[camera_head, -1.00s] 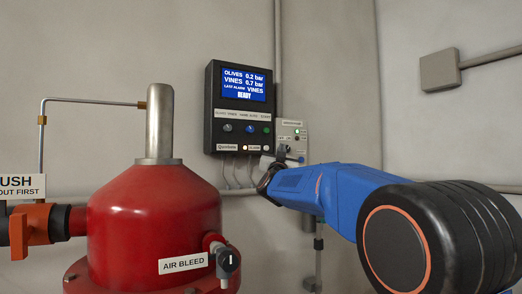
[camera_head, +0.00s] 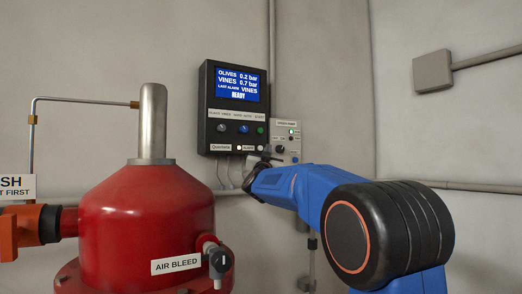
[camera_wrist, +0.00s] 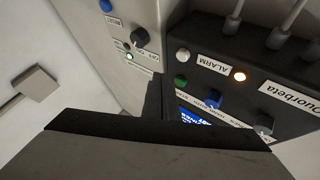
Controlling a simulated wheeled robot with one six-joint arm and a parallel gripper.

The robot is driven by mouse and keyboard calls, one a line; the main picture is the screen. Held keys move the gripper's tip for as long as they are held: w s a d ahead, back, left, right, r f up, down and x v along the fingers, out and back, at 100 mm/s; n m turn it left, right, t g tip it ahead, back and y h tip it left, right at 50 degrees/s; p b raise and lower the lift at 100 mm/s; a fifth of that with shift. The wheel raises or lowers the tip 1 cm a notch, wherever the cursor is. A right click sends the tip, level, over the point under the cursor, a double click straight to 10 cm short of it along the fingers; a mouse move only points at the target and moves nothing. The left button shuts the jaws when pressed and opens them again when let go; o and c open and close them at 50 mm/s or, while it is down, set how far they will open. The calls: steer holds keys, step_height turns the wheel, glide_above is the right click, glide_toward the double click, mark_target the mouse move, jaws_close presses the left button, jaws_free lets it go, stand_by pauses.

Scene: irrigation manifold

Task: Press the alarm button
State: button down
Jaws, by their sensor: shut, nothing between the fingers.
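The black control panel (camera_head: 211,120) hangs on the wall, its blue screen reading READY. The ALARM label (camera_head: 248,148) is on its lower edge, with a lit lamp on its left and a pale button (camera_head: 260,148) on its right. In the wrist view the panel appears upside down: the ALARM label (camera_wrist: 211,62) lies between the glowing amber lamp (camera_wrist: 239,75) and the white button (camera_wrist: 183,54). My gripper (camera_wrist: 154,98) is shut and empty, in front of the gap between panel and grey box. In the head view it is just below the panel; its tips are hard to make out.
A grey control box (camera_head: 287,140) with a knob and a green light adjoins the panel's right side. Cables hang below the panel. A red filter vessel (camera_head: 145,225) with an AIR BLEED valve (camera_head: 221,262) stands at left. A wall box (camera_head: 432,70) is at right.

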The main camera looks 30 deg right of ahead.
mark_target(264, 144)
steer(key=shift+w, duration=1.6)
steer(key=shift+w, duration=0.15)
stand_by(0.8)
steer(key=shift+w, duration=0.25)
steer(key=shift+w, duration=0.5)
stand_by(1.0)
steer(key=shift+s, duration=0.9)
steer(key=shift+s, duration=0.1)
steer(key=shift+s, duration=2.45)
